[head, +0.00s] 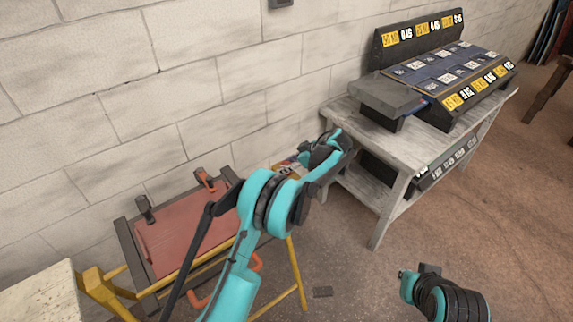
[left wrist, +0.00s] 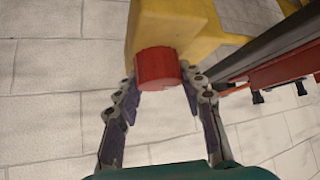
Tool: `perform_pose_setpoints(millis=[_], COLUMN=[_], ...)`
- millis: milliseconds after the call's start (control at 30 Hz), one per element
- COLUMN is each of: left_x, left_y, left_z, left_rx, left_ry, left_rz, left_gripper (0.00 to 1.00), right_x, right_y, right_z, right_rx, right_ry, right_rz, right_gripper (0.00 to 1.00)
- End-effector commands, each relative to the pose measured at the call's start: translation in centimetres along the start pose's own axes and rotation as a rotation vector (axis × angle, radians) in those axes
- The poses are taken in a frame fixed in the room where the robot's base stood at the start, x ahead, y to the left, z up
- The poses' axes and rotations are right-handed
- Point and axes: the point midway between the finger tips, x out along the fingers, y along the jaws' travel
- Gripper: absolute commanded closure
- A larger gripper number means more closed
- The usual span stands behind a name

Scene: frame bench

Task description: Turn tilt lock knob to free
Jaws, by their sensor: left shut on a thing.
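The tilt lock knob (left wrist: 156,67) is a short red cylinder on the end of a yellow frame part (left wrist: 185,28) in the left wrist view. My left gripper (left wrist: 160,82) has one finger on each side of the knob and is shut on it. In the head view my left gripper (head: 290,166) is small, at the far right corner of the yellow frame bench, and the knob is mostly hidden there. Any mark showing the knob's lock or free setting cannot be made out. Part of my right arm shows at the lower right, but its gripper does not show.
The bench carries a tilted red panel (head: 183,232) with dark and orange clamps. A block wall (head: 120,100) stands close behind. A grey table (head: 390,142) with a labelled bin rack (head: 440,72) stands to the right. The floor (head: 350,270) in front is mostly clear.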

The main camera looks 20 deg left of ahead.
Motion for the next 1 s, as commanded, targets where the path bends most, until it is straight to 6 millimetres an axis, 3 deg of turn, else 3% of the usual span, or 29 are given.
perform_pose_setpoints(millis=[467,1000], left_x=[0.05,0.09], left_y=[-0.01,-0.06], left_z=[0.18,0.25], left_rx=[-0.198,-0.234], left_ry=[-0.006,-0.006], left_rz=[-0.203,-0.239], left_gripper=[0.90,0.90], right_x=[-0.88,-0.98], right_y=[0.00,0.00], right_z=[-0.63,-0.69], right_rx=[0.000,0.000], right_ry=[0.000,0.000], right_rz=[0.000,0.000], right_gripper=[1.00,1.00])
